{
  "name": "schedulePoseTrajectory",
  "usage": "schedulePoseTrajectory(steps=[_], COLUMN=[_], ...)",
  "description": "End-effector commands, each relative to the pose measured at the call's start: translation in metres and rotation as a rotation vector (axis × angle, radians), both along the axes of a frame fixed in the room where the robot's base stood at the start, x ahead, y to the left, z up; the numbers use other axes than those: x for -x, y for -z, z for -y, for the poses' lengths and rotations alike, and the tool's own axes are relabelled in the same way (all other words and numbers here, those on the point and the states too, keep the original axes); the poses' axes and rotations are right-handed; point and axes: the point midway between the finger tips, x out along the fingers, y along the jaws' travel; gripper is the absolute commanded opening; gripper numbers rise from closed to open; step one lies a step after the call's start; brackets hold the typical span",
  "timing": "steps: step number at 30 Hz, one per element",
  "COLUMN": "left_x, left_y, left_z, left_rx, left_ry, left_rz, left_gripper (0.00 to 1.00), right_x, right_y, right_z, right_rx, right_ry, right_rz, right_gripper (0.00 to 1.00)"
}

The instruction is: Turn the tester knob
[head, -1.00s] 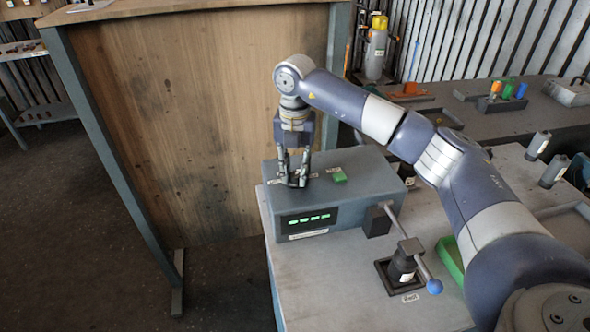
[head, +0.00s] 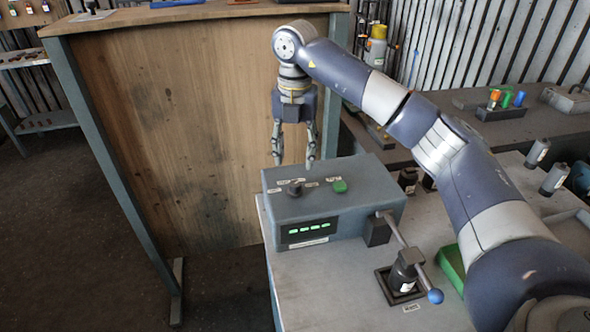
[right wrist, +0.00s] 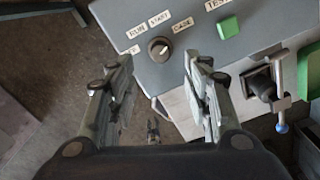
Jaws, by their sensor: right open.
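The tester is a grey-blue box (head: 345,197) on the bench. Its black round knob (head: 294,189) stands on the top face among small white labels. In the right wrist view the knob (right wrist: 160,49) shows a light mark at its upper right, with RUN, START and CASE labels around it. My right gripper (head: 294,164) points down above the knob, open and empty, with its fingertips apart from it. In the right wrist view the two fingers (right wrist: 157,62) lie either side of the knob in the picture. My left gripper is not in view.
A green button (head: 340,187) is right of the knob. The front display (head: 309,230) shows several green marks. A lever with a blue ball (head: 435,296) stands in front of the box at right. A tall wooden panel (head: 200,120) is behind. The bench front (head: 340,290) is clear.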

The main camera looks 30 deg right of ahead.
Motion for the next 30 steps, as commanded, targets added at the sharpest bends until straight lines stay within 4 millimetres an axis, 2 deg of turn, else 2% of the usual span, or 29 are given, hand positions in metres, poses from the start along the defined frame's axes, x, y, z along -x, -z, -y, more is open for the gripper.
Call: schedulePoseTrajectory(steps=[3, 9, 26, 30], left_x=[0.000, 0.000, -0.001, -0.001], left_y=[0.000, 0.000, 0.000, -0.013], left_z=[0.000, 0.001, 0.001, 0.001], left_rx=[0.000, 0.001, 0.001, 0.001], left_ry=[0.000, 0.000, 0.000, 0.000], left_rz=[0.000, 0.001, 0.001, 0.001], left_gripper=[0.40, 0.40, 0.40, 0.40], right_x=[0.000, 0.000, 0.000, 0.000], right_y=[-0.022, -0.039, -0.041, -0.054], right_z=[0.000, 0.000, 0.000, 0.000], right_rx=[0.000, 0.001, 0.001, 0.001], right_ry=[0.001, 0.001, 0.000, 0.000], right_rz=[0.002, 0.001, -0.001, 0.001], right_gripper=[0.46, 0.46, 0.46, 0.46])
